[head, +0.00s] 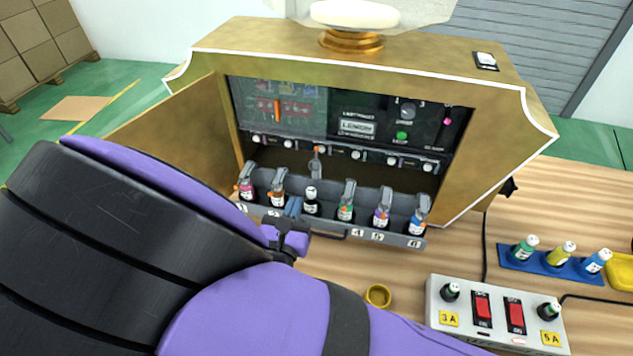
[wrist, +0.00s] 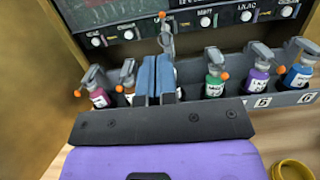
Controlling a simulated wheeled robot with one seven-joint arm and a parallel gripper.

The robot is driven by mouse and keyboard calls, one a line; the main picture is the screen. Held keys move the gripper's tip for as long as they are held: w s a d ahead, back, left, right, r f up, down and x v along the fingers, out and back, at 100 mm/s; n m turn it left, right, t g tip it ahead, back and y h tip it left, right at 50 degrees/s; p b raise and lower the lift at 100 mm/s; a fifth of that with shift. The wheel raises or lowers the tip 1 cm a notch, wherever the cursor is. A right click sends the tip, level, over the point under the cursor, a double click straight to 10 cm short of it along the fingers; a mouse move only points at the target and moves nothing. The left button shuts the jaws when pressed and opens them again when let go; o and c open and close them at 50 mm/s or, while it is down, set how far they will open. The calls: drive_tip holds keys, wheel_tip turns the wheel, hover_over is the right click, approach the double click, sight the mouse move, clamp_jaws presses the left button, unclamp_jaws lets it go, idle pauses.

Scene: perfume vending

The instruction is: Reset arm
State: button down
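My arm and gripper (head: 293,207) reach in from the lower left toward the open front of the gold perfume machine (head: 480,125). In the wrist view my gripper (wrist: 156,65) has its two blue fingers side by side with almost no gap, and nothing shows between them. The fingertips are at the bottle rack (head: 330,230), in front of slot 3. The dark bottle (head: 311,203) stands in that slot, just right of the fingers in the head view. The grey lever (head: 315,165) above it is raised. In the wrist view the fingers mostly hide this bottle.
Several bottles stand in the other slots under lowered levers. The machine's door (head: 165,125) is open on the left. A yellow ring-shaped cap (head: 378,296), a white switch box (head: 495,315) and a blue tray (head: 545,264) with 3 bottles are on the table.

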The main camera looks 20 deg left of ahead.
drive_tip(key=w+d+r+m+g+h, duration=0.3)
drive_tip(key=w+d+r+m+h, duration=0.15)
drive_tip(key=d, duration=0.35)
drive_tip(key=w+d+r+m+g+h, duration=0.3)
drive_tip(key=w+d+r+m+h, duration=0.1)
drive_tip(key=d+r+m, duration=0.25)
drive_tip(key=w+d+r+m+g+h, duration=0.3)
drive_tip(key=w+d+r+m+h, duration=0.15)
drive_tip(key=d, duration=0.35)
drive_tip(key=s+d+r+m+g+y, duration=0.15)
drive_tip(key=d+r+m+g, duration=0.25)
drive_tip(key=d, duration=0.4)
drive_tip(key=s+d+r+m+g+y, duration=0.1)
drive_tip(key=s+d+r+m+g, duration=0.15)
drive_tip(key=d+r+m, duration=0.4)
drive_tip(key=s+d+r+m+y, duration=0.4)
drive_tip(key=s+d+m, duration=0.1)
drive_tip(key=s, duration=0.3)
drive_tip(key=s+d+r+m+t+y, duration=0.1)
drive_tip(key=s+d+r+m+y, duration=0.3)
drive_tip(key=s+d+m, duration=0.2)
drive_tip(key=shift+s+d, duration=1.15)
drive_tip(key=shift+d, duration=0.1)
